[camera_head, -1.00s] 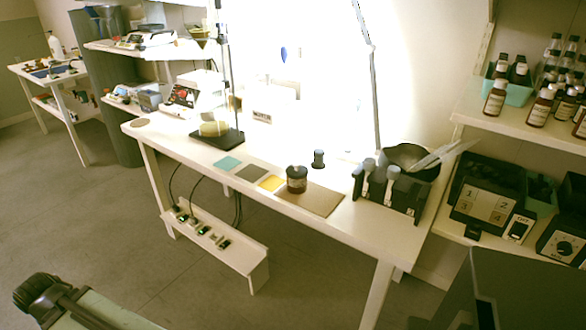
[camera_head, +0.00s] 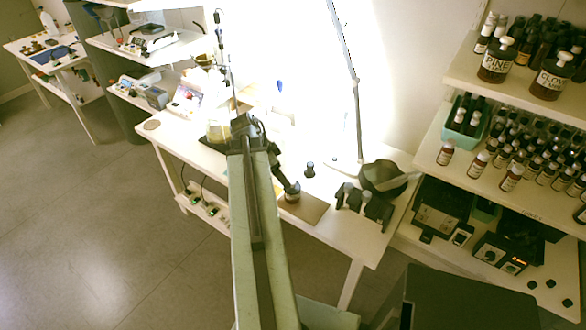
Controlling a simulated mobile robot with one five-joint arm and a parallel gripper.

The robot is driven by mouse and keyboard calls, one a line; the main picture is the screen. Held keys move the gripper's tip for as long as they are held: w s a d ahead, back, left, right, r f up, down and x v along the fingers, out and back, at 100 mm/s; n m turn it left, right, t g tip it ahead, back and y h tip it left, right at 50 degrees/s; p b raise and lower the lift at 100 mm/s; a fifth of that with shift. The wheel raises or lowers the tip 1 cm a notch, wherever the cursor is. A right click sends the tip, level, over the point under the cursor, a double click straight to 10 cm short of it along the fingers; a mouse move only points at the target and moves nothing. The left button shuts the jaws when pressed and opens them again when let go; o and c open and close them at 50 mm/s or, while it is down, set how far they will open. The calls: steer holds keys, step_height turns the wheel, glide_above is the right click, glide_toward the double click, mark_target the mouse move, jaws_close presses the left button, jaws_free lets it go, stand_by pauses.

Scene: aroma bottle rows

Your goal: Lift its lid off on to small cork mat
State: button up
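A small dark jar (camera_head: 292,197) stands on a brown board (camera_head: 316,210) on the white table. My arm reaches over the table from the front, and my gripper (camera_head: 287,187) is at the top of the jar. The lid is mostly hidden by the gripper, and I cannot tell whether the fingers are closed on it. A small round tan mat (camera_head: 152,125), which looks like cork, lies at the table's far left end, clear of objects.
A small dark weight-like object (camera_head: 310,169) stands behind the jar. A black rack (camera_head: 365,207) and a dark bowl (camera_head: 383,177) stand to the right. A lamp pole (camera_head: 358,120) rises behind. My arm hides part of the table's middle.

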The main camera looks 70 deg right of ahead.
steer(key=b+x, duration=0.2)
steer(key=shift+s+d+f+b, duration=0.15)
steer(key=shift+s+d+b, duration=0.05)
steer(key=shift+s+b, duration=0.15)
steer(key=shift+s+d+f, duration=0.1)
steer(key=shift+f, duration=0.15)
steer(key=shift+r, duration=0.1)
steer(key=b+x, duration=0.5)
steer(key=shift+d+f, duration=0.15)
steer(key=shift+f, duration=0.05)
steer(key=shift+r, duration=0.2)
steer(key=c, duration=1.4)
step_height(320, 180, up, 10)
steer(key=p, duration=1)
